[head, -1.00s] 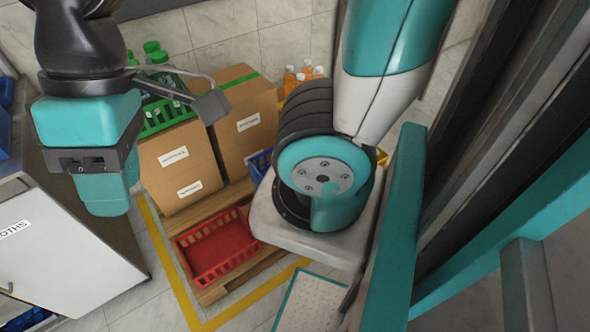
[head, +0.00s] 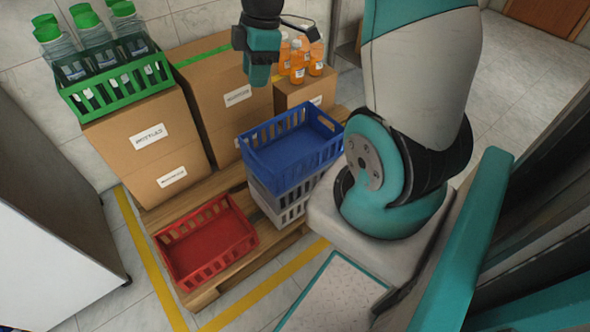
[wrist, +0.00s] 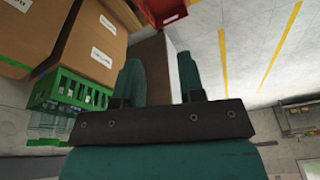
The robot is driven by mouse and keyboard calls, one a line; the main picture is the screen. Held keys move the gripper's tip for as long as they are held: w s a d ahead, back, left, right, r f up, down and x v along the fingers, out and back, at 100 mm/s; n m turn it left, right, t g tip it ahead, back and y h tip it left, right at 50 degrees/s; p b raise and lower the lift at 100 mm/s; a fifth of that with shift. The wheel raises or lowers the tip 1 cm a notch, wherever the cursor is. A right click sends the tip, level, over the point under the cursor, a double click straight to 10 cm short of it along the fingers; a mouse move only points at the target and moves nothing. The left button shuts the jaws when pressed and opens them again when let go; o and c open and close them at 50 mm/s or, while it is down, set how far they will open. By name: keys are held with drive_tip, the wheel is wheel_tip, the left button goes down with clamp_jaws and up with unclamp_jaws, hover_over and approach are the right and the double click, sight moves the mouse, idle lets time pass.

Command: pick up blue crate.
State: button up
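The blue crate (head: 288,165) stands in the middle of the head view, empty and stacked on a grey crate (head: 282,208). My gripper (head: 262,80) hangs above and behind it in the picture, in front of the cardboard boxes and apart from the crate. In the wrist view my gripper (wrist: 159,65) has its two fingers spread with nothing between them. I cannot make out the blue crate in the wrist view.
A red crate (head: 168,240) lies empty on the wooden pallet (head: 205,297); it also shows in the wrist view (wrist: 165,17). Cardboard boxes (head: 120,142) carry a green crate (head: 130,97) of bottles and several orange bottles (head: 298,62). A white cabinet (head: 45,210) stands at left.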

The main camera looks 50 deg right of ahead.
drive_tip(key=s+d+f+n+b, duration=0.2)
drive_tip(key=d+f+b, duration=0.3)
drive_tip(key=d+f, duration=0.7)
drive_tip(key=n+b, duration=0.1)
drive_tip(key=b, duration=0.1)
approach(315, 150)
drive_tip(key=shift+g+h, duration=0.4)
drive_tip(key=f+b, duration=0.1)
drive_tip(key=f, duration=0.1)
drive_tip(key=a+f+b, duration=0.1)
drive_tip(key=f, duration=0.1)
drive_tip(key=w+f+b, duration=0.1)
drive_tip(key=f, duration=0.1)
drive_tip(key=shift+a+f, duration=0.15)
drive_tip(key=shift+a, duration=0.15)
drive_tip(key=shift+w+a+f+b, duration=0.15)
drive_tip(key=shift+f+b, duration=0.3)
drive_tip(key=shift+f, duration=0.55)
drive_tip(key=shift+s+a+f+b, duration=0.15)
drive_tip(key=shift+f+b, duration=0.35)
drive_tip(key=shift+f, duration=0.5)
drive_tip(key=shift+w+a+f+b, duration=0.2)
drive_tip(key=shift+f+b, duration=0.25)
drive_tip(key=shift+f, duration=0.55)
drive_tip(key=shift+r, duration=0.1)
drive_tip(key=shift+c, duration=0.4)
clamp_jaws()
